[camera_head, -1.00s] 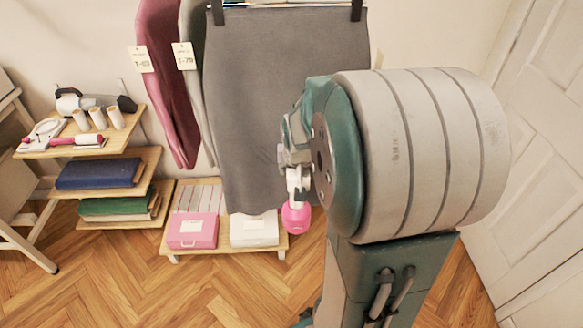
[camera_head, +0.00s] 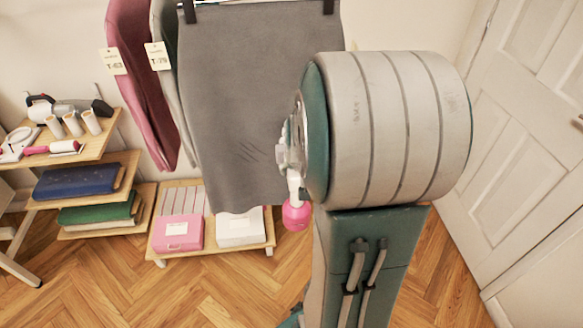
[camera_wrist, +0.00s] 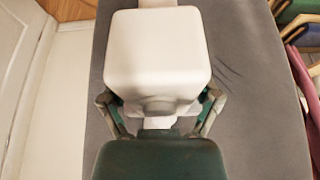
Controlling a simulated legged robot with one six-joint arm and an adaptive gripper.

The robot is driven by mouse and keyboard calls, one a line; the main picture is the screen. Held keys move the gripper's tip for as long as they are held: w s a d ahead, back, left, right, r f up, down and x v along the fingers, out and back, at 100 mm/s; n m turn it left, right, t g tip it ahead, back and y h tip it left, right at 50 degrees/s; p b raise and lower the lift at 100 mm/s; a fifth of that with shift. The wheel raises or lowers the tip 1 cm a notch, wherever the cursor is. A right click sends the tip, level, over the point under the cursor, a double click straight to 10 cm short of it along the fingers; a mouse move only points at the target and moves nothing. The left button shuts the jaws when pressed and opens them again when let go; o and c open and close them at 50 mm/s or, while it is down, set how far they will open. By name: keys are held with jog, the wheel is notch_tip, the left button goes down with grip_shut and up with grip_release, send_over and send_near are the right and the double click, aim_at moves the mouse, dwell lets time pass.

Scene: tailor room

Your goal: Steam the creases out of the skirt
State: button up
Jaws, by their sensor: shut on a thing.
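The grey skirt (camera_head: 225,100) hangs from dark clips on the wall side. A few dark diagonal creases show on its lower right part, left of my gripper; they also show right of the steamer in the wrist view. My gripper (camera_head: 292,158) is in front of the skirt's right side, partly hidden by my arm. It is shut on the steamer, whose pink part (camera_head: 296,215) hangs beside the hem. In the wrist view the steamer's white body (camera_wrist: 155,55) sits between the fingers (camera_wrist: 157,112), over the skirt (camera_wrist: 255,110). Contact with the cloth cannot be told.
Pink and grey tagged garments (camera_head: 133,60) hang left of the skirt. A low stand (camera_head: 212,252) with a pink box (camera_head: 178,232) and a white box (camera_head: 240,227) is below. A stepped shelf (camera_head: 95,148) is at left, a white door (camera_head: 525,150) at right.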

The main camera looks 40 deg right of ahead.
jog(key=shift+s+d+f, duration=0.3)
jog(key=shift+s+d, duration=0.05)
jog(key=shift+d, duration=0.25)
jog(key=shift+s+d+f, duration=0.25)
jog(key=shift+s+d, duration=0.1)
jog(key=shift+d, duration=0.2)
dwell(1.2)
jog(key=w+a+f, duration=0.3)
jog(key=w+a, duration=0.1)
jog(key=a, duration=0.2)
jog(key=w+a+f, duration=0.3)
jog(key=w+a, duration=0.1)
jog(key=a, duration=0.3)
jog(key=shift+w, duration=0.35)
dwell(1.8)
dwell(1.7)
